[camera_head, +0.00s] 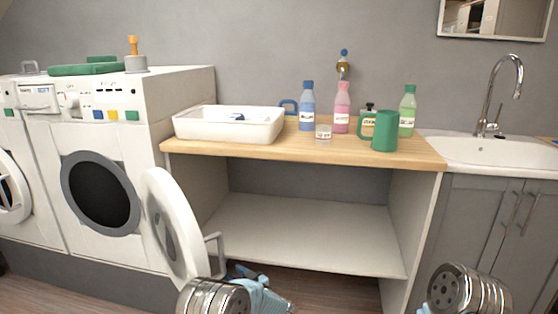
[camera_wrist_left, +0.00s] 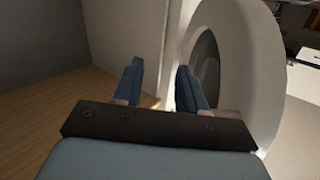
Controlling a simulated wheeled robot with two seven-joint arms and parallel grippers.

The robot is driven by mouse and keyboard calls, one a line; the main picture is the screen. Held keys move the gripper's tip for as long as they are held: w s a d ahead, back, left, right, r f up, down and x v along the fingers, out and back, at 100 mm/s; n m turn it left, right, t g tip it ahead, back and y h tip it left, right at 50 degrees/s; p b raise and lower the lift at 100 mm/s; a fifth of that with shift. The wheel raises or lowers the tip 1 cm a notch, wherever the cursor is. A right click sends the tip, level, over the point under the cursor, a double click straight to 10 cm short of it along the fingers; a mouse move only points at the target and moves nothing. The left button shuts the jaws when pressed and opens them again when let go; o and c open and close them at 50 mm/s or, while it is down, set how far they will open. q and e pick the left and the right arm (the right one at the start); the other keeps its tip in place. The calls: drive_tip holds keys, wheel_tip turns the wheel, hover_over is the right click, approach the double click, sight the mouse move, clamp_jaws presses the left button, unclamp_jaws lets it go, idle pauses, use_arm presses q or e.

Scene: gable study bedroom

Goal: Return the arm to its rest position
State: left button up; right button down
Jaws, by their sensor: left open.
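My left gripper (camera_head: 245,270) is low in the head view, in front of the open washer door (camera_head: 174,225) and its handle. In the left wrist view, the two blue fingers of my left gripper (camera_wrist_left: 159,82) stand apart with nothing between them. The round door (camera_wrist_left: 245,70) is close beside the right finger there; whether they touch I cannot tell. My right arm's chrome wrist (camera_head: 466,290) is at the bottom right of the head view. Only a sliver of blue shows beside it, and its fingers are hidden or cut off.
A wooden counter (camera_head: 290,153) carries a white basin (camera_head: 230,123), bottles and a green mug (camera_head: 385,131). An empty shelf (camera_head: 310,235) is below. A sink (camera_head: 490,152) over grey cabinets is at the right. The washer (camera_head: 100,180) stands open at the left.

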use_arm(q)
drive_tip(key=s+a+f+m+g+h, duration=0.1)
drive_tip(key=s+f+m+g+h, duration=0.1)
drive_tip(key=s+f+h, duration=0.45)
drive_tip(key=s+f+m+g+h, duration=0.2)
drive_tip(key=s+f+m+h, duration=0.15)
drive_tip(key=s+f, duration=0.55)
drive_tip(key=s+d+f+g+h, duration=0.2)
drive_tip(key=s+g+h, duration=0.1)
drive_tip(key=s, duration=0.9)
drive_tip(key=s+d+f+g+h, duration=0.2)
drive_tip(key=s+g+h, duration=0.1)
drive_tip(key=s, duration=0.9)
drive_tip(key=shift+s+g, duration=0.15)
drive_tip(key=shift+g, duration=0.75)
drive_tip(key=shift+m, duration=0.25)
